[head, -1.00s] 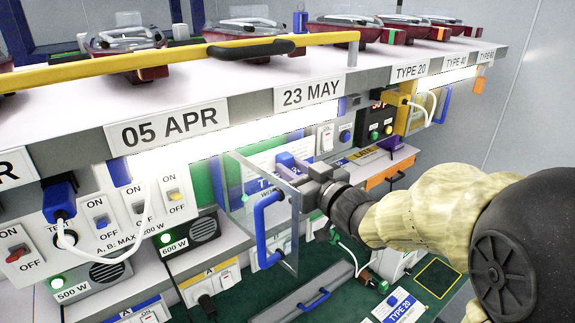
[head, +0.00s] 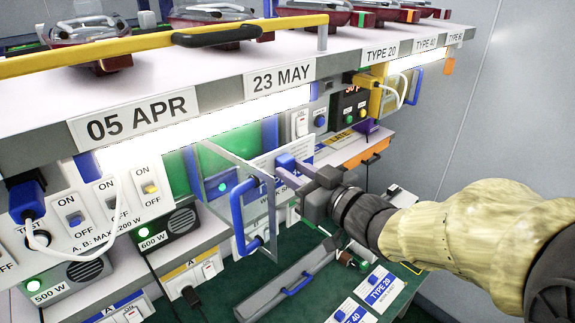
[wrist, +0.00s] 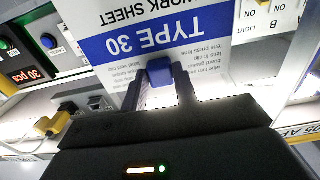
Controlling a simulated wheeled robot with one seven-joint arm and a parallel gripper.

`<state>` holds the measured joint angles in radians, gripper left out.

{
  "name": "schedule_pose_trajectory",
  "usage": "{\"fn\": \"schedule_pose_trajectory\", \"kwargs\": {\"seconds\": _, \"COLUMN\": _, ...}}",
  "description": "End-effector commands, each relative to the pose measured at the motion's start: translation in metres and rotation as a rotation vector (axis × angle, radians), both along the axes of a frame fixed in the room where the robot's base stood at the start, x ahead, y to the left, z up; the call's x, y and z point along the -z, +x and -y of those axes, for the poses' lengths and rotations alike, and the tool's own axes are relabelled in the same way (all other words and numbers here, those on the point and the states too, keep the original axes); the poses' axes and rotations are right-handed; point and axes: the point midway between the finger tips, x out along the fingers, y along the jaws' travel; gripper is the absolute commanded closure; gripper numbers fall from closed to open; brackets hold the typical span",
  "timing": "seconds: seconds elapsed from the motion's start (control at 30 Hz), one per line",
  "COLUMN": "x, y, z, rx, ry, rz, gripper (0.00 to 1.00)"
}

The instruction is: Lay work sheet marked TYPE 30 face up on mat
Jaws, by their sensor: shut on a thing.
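The TYPE 30 work sheet (wrist: 215,60) fills the top middle of the wrist view. It is white with a blue band, and its print appears upside down there. My gripper (wrist: 160,88) is shut on the sheet's blue tab (wrist: 159,70). In the head view my gripper (head: 290,172) holds the blue tab (head: 285,160) in front of the back panel, beside a clear door. The sheet looks raised and steeply tilted, above the dark green bench top (head: 225,275). Most of the mat is hidden; a bit of yellow outline shows beyond my arm.
The clear door with a blue handle (head: 237,215) stands open close left of my gripper. A grey bar with a blue handle (head: 290,288) lies on the bench below. A TYPE 20 sheet (head: 380,288) and a TYPE 40 sheet lie front right. A shelf (head: 215,70) overhangs.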

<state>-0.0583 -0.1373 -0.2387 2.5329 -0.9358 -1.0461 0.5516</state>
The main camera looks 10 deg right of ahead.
Motion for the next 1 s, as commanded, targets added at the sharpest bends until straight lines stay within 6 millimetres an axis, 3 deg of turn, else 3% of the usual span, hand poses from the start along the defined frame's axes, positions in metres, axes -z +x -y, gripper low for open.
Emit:
{"fn": "schedule_pose_trajectory", "kwargs": {"seconds": 0.4, "x": 0.001, "y": -0.025, "z": 0.016, "rx": 0.000, "ry": 0.001, "rz": 0.001, "gripper": 0.99}}
{"fn": "schedule_pose_trajectory", "kwargs": {"seconds": 0.77, "x": 0.001, "y": -0.024, "z": 0.016, "rx": -0.001, "ry": 0.000, "rz": -0.001, "gripper": 0.99}}
{"fn": "schedule_pose_trajectory", "kwargs": {"seconds": 1.0, "x": 0.019, "y": -0.009, "z": 0.016, "rx": -0.002, "ry": 0.001, "rz": -0.006, "gripper": 0.99}}
